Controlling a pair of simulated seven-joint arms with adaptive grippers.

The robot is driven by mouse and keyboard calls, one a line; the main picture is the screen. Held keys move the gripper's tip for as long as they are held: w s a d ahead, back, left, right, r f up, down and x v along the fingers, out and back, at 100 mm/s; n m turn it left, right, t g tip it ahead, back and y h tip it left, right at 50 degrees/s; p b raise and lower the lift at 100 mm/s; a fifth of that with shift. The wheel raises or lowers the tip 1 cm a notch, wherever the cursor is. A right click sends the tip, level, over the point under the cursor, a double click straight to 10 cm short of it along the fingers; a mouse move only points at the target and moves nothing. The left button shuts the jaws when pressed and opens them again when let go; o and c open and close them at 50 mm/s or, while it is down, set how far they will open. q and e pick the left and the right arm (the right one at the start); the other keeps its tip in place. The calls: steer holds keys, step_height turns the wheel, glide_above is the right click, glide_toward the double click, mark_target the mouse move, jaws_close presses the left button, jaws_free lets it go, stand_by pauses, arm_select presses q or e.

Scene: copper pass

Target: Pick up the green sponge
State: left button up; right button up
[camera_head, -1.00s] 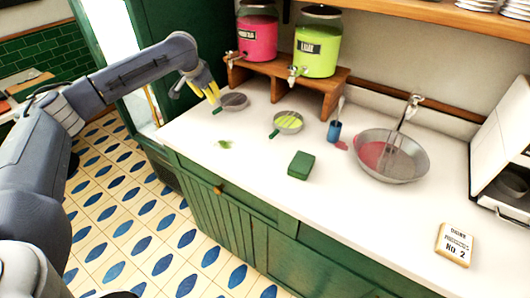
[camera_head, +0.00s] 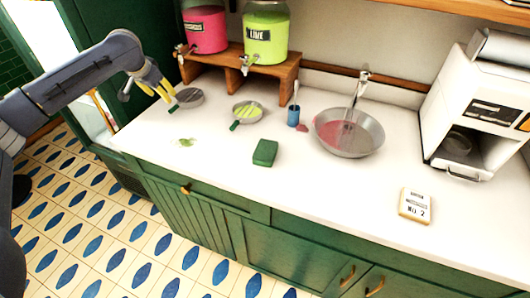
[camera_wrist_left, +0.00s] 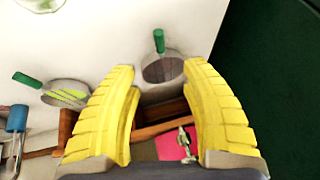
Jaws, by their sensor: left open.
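The green sponge (camera_head: 265,152) is a small dark green block lying on the white counter, near the middle of the head view. My left gripper (camera_head: 158,88) has yellow fingers and is open and empty. It hangs over the counter's far left end, beside a grey strainer, well to the left of the sponge. In the left wrist view the open yellow fingers (camera_wrist_left: 162,110) frame a strainer with a green handle. The sponge does not show there. My right gripper is in neither view.
Two strainers (camera_head: 248,112) (camera_wrist_left: 163,68) lie left of the sponge. A blue cup (camera_head: 293,116), a metal sink bowl (camera_head: 349,133) under a tap, and a card (camera_head: 415,205) are to the right. Pink and lime dispensers (camera_head: 265,32) stand on a wooden stand behind. Green smears (camera_head: 186,142) mark the counter.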

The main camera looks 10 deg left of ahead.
arm_select(q)
steer(key=o, duration=0.8)
steer(key=shift+c, duration=0.2)
step_height(320, 180, up, 6)
steer(key=m+g+h, duration=0.1)
steer(key=m+h, duration=0.1)
glide_above(266, 149)
steer(key=s+a, duration=0.1)
steer(key=s, duration=0.1)
steer(key=s+f+n, duration=0.2)
steer(key=s+n, duration=0.2)
steer(key=shift+y, duration=0.4)
steer(key=x, duration=1.1)
steer(key=shift+a+f, duration=0.1)
steer(key=shift+f, duration=0.15)
steer(key=shift+x, duration=2.65)
